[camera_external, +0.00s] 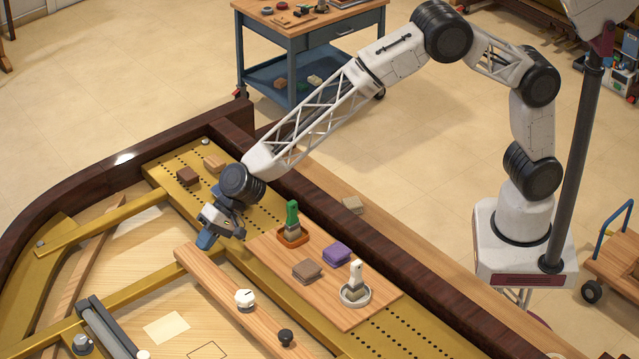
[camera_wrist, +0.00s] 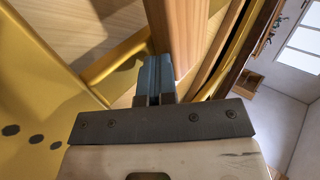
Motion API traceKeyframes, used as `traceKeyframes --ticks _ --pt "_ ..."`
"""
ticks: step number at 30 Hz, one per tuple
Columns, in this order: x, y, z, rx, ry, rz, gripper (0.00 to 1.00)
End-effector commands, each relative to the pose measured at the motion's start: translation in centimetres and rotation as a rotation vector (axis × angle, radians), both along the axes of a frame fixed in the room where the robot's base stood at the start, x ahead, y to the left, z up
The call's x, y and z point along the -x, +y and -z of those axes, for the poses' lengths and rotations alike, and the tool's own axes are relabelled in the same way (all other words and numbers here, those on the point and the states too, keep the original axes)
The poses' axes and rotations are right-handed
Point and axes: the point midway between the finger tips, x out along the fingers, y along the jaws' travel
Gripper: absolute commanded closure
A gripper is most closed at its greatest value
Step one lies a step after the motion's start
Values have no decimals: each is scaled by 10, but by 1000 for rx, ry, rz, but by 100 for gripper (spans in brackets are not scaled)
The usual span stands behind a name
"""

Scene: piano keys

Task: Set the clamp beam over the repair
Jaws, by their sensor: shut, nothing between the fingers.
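The clamp beam (camera_external: 222,291) is a long wooden bar with a white knob and a black knob on top. It lies diagonally at the lower middle of the outside view, and its near end reaches toward the picture's bottom edge. My gripper (camera_external: 206,240) is shut and empty, just above and beside the beam's far end. In the wrist view my blue-grey fingers (camera_wrist: 153,82) are together, with a wooden bar (camera_wrist: 182,35) close beside them; I cannot tell whether they touch. A pale rectangular patch (camera_external: 167,328) lies on the soundboard left of the beam; I cannot tell whether it is the repair.
Gold frame bars (camera_external: 95,224) cross the soundboard. A wooden board (camera_external: 335,312) right of the beam carries a green-handled brush (camera_external: 292,222), purple and brown blocks, and a white-handled brush in a dish. A grey roller (camera_external: 108,328) lies lower left. A dark rim surrounds the case.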

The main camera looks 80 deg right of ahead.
Motion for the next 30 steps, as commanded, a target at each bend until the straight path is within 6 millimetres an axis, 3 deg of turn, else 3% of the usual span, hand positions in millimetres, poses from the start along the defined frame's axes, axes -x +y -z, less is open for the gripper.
traceKeyframes --ticks 18,30 --pt "-64 64 0 1 -1 -1 100" --pt "-90 89 0 0 0 1 100"
